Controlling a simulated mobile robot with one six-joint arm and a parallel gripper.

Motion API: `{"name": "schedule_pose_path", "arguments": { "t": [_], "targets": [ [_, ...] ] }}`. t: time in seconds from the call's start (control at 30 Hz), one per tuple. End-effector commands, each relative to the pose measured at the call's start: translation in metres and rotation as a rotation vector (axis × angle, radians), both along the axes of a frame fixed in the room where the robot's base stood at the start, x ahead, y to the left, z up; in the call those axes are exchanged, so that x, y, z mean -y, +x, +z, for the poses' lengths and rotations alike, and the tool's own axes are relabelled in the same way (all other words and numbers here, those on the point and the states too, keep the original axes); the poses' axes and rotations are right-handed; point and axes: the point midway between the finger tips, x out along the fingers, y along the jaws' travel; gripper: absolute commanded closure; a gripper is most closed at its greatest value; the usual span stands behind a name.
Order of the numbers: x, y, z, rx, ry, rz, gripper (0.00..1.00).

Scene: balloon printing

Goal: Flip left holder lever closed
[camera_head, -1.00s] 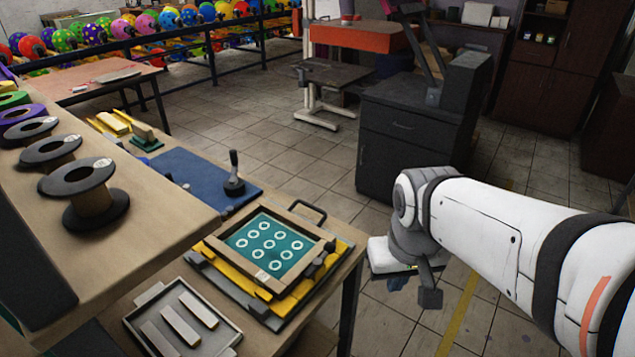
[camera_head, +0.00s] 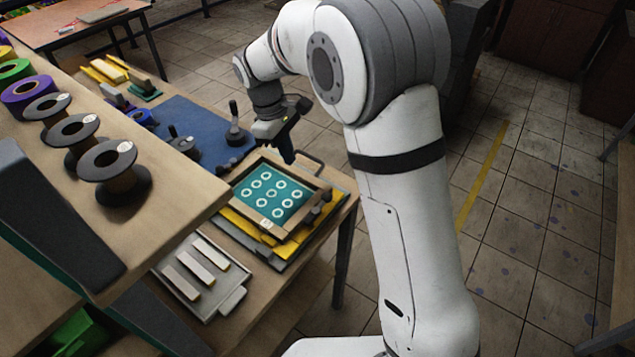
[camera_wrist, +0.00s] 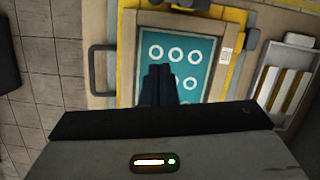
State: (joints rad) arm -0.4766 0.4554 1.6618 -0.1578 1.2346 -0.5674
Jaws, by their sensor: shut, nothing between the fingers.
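A framed teal screen with white rings (camera_head: 270,197) lies on a yellow-edged board (camera_head: 236,226) on the bench. Dark holder parts (camera_head: 309,219) sit along its right edge in the head view. In the wrist view, dark clamp pieces show at the board's upper right corner (camera_wrist: 248,37) and at the top edge. I cannot tell which is the left holder lever or how it stands. My gripper (camera_head: 287,157) is above the frame's far end, pointing down. In the wrist view its shut, empty fingers (camera_wrist: 159,70) overlap the screen and hide part of it.
A grey tray with pale bars (camera_head: 205,279) lies in front of the board. A blue mat (camera_head: 192,126) with an upright dark-handled tool (camera_head: 235,128) is behind it. A loop handle (camera_head: 306,160) juts from the frame. Spools (camera_head: 112,170) stand on the raised shelf at left.

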Motion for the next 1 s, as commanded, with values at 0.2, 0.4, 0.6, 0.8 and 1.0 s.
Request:
{"name": "schedule_pose_path", "arguments": {
  "t": [0.2,0.4,0.6,0.8,1.0],
  "targets": [
    [0.001,0.0,0.0,0.001,0.001,-0.003,1.0],
    [0.004,-0.002,-0.013,-0.003,-0.001,-0.005,1.0],
    [0.014,-0.007,-0.049,-0.005,-0.002,-0.006,1.0],
    [0.023,-0.011,-0.09,-0.004,-0.001,-0.005,1.0],
    [0.047,-0.022,-0.089,0.002,0.001,-0.007,1.0]
  ]
}}
